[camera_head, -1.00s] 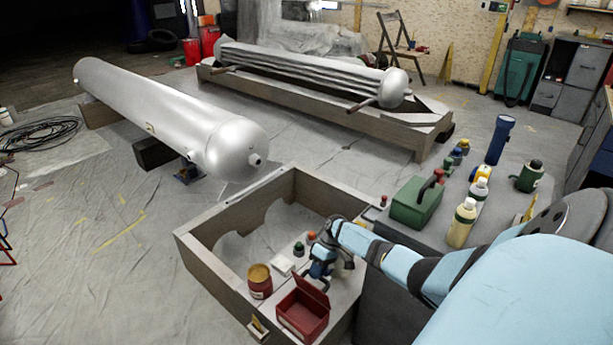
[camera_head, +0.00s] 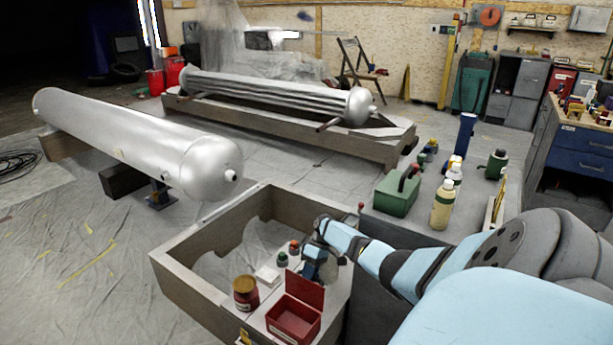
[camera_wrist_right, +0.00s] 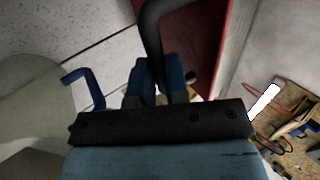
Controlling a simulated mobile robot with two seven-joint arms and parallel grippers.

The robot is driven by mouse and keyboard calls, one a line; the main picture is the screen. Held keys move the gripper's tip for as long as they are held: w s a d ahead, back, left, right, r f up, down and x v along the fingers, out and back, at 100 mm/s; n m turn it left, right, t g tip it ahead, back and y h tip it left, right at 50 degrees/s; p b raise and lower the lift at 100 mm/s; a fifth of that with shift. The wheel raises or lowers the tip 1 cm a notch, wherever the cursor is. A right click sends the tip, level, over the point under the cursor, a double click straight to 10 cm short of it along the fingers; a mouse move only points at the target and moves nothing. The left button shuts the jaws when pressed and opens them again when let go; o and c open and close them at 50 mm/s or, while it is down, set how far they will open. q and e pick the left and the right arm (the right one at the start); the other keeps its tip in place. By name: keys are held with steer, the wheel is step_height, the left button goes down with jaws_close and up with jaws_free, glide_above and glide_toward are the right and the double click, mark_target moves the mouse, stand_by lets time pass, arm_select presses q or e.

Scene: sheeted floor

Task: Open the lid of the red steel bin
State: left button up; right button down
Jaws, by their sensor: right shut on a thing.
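The red steel bin (camera_head: 292,326) stands on the near corner of the wooden frame. Its lid (camera_head: 305,288) is raised, standing steeply at the bin's back edge, and the bin's inside shows open. My right gripper (camera_head: 319,270) is just behind the raised lid. In the right wrist view the blue fingers (camera_wrist_right: 157,84) are shut on a dark curved handle (camera_wrist_right: 152,40), beside the red lid panel (camera_wrist_right: 208,45). Where the handle joins the lid is not clear. My left gripper is not in view.
A red-brown can (camera_head: 246,294) stands left of the bin. A white block (camera_head: 268,276) and small green and orange-capped items sit behind it. A green toolbox (camera_head: 398,194) and bottles (camera_head: 443,206) stand on the surface to the right. A large silver tank (camera_head: 140,145) lies at left.

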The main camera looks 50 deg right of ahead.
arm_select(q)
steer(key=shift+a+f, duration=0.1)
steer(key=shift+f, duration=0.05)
arm_select(e)
steer(key=shift+s+a+f, duration=0.1)
steer(key=shift+s+f, duration=0.15)
steer(key=shift+f, duration=0.15)
steer(key=c, duration=1.2)
jaws_free()
steer(key=shift+o, duration=0.4)
steer(key=shift+w+r, duration=0.2)
steer(key=shift+r, duration=0.1)
step_height(320, 180, up, 4)
steer(key=p, duration=0.2)
steer(key=shift+p, duration=0.3)
arm_select(q)
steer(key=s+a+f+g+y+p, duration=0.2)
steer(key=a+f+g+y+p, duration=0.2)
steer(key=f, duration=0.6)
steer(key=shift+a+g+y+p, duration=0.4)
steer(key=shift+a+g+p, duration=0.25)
steer(key=shift+p, duration=0.35)
arm_select(e)
step_height(320, 180, up, 16)
steer(key=shift+f, duration=0.15)
